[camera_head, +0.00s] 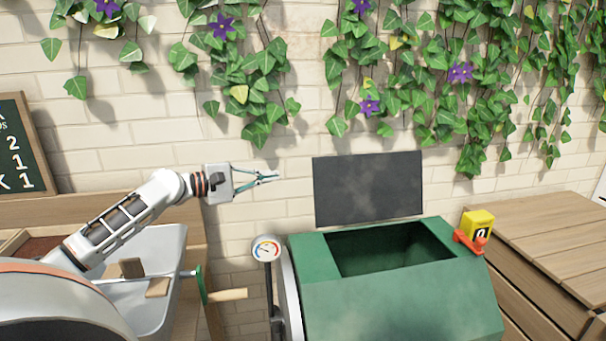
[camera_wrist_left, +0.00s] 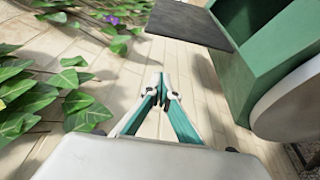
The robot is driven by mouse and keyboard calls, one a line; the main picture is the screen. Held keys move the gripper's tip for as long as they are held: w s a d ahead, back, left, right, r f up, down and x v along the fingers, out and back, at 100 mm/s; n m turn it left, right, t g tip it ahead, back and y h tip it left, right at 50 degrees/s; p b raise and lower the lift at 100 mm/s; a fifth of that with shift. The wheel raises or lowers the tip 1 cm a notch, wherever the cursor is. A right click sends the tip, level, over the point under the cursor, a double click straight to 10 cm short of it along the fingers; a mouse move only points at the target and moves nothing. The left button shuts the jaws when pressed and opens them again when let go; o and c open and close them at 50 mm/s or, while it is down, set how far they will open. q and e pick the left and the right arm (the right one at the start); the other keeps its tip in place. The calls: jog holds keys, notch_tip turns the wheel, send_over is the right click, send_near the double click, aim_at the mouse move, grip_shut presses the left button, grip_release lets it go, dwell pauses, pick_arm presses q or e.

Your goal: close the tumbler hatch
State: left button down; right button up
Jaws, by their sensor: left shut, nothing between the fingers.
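The green tumbler (camera_head: 400,300) stands at the lower centre right of the head view, with its rectangular top opening uncovered. Its dark grey hatch (camera_head: 368,188) stands raised behind the opening, close to the brick wall. In the left wrist view the hatch (camera_wrist_left: 188,22) shows at the top, beside the green tumbler body (camera_wrist_left: 265,45). My left gripper (camera_head: 277,177) is to the left of the hatch, apart from it, at about its height. Its fingers (camera_wrist_left: 162,84) are shut and empty. My right gripper is not in view.
A dial gauge (camera_head: 266,249) stands at the tumbler's left end. A yellow counter (camera_head: 478,223) and red latch-like part (camera_head: 470,242) sit at its right. A grey tub (camera_head: 160,265) is below my left arm. Ivy (camera_head: 350,60) hangs on the wall above.

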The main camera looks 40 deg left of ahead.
pick_arm(q)
jog(key=w+d+p, duration=0.1)
jog(key=w+d, duration=0.5)
jog(key=shift+w+d+r, duration=0.15)
jog(key=shift+d+r, duration=0.05)
jog(key=shift+d, duration=0.15)
dwell(0.7)
jog(key=shift+d, duration=0.1)
